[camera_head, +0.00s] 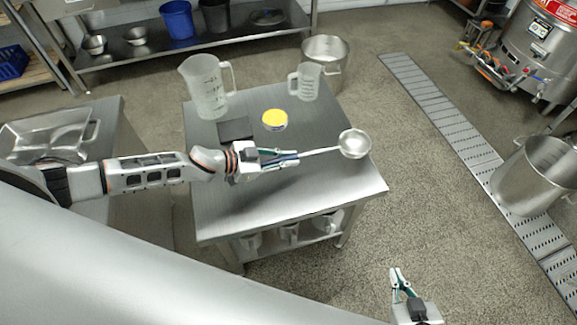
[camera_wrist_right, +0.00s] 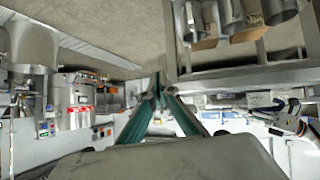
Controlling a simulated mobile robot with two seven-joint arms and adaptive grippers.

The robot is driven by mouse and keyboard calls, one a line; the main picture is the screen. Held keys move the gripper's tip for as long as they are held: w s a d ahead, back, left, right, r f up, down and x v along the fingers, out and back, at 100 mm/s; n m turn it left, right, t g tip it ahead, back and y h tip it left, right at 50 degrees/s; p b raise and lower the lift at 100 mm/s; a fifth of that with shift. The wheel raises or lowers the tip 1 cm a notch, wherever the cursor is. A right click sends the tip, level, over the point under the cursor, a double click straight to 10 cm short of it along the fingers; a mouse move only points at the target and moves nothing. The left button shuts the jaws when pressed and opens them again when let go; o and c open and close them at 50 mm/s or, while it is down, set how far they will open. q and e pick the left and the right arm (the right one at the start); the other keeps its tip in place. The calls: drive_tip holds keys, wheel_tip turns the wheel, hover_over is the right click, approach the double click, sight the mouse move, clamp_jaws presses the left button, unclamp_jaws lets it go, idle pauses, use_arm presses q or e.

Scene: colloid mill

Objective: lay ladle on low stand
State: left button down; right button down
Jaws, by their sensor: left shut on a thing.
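The ladle's round steel bowl (camera_head: 355,144) is over the right part of the low steel stand (camera_head: 285,206) in the head view. Its thin handle runs left into my left gripper (camera_head: 297,159), which is shut on it. I cannot tell whether the bowl touches the top or hangs just above it. The part of the handle inside the fingers is hidden. My right gripper (camera_head: 396,270) is low, right of the stand's front, away from the ladle. Its fingers (camera_wrist_right: 157,85) meet at the tips, with nothing between them, in the right wrist view.
A large clear jug (camera_head: 204,90), a smaller jug (camera_head: 307,82), a yellow-topped tub (camera_head: 274,119) and a dark square plate (camera_head: 235,129) occupy the stand's back. Its front top is clear. A steel pot (camera_head: 327,55) stands behind it. Another steel pot (camera_head: 535,178) stands right, near a floor grate (camera_head: 450,125).

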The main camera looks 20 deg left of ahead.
use_arm(q)
wheel_tip(320, 180, down, 3)
drive_tip(key=shift+s+f+b, duration=0.1)
drive_tip(key=shift+f+b, duration=0.05)
drive_tip(key=shift+b, duration=0.4)
drive_tip(key=shift+f, duration=0.2)
drive_tip(key=shift+r, duration=0.2)
drive_tip(key=shift+f, duration=0.2)
drive_tip(key=c, duration=2)
unclamp_jaws()
drive_tip(key=shift+c, duration=0.2)
